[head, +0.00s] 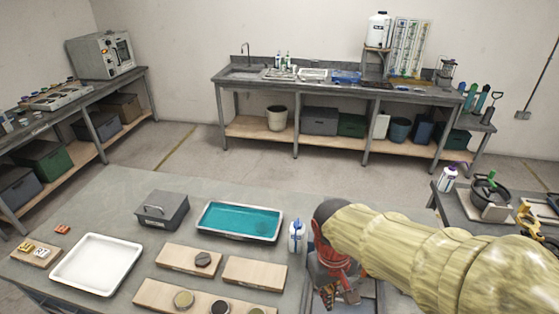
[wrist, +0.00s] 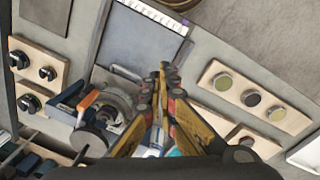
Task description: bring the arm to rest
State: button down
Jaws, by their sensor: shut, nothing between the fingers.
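My arm reaches in from the right edge of the head view, in a pale yellow ribbed sleeve. My gripper (head: 345,297) hangs at its end above the right part of the near table (head: 110,194), partly hidden by the arm. In the wrist view my gripper (wrist: 163,68) shows its yellow and dark fingers brought together at the tips. It is shut and holds nothing.
A white tray (head: 97,264), a teal-filled tray (head: 239,222), a grey box (head: 161,210) and wooden boards with round pieces (head: 190,259) cover the near table. A white bottle (head: 297,236) stands close left of my gripper. A side table (head: 452,204) with tools is at right.

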jog(key=s+d+r+m+t+b, duration=0.2)
jog(key=s+d+r+t, duration=0.3)
jog(key=r, duration=0.4)
jog(key=shift+s+d+r+m+y, duration=0.4)
jog(key=shift+s+d+m, duration=0.45)
jog(key=shift+d, duration=0.35)
jog(key=shift+s, duration=0.1)
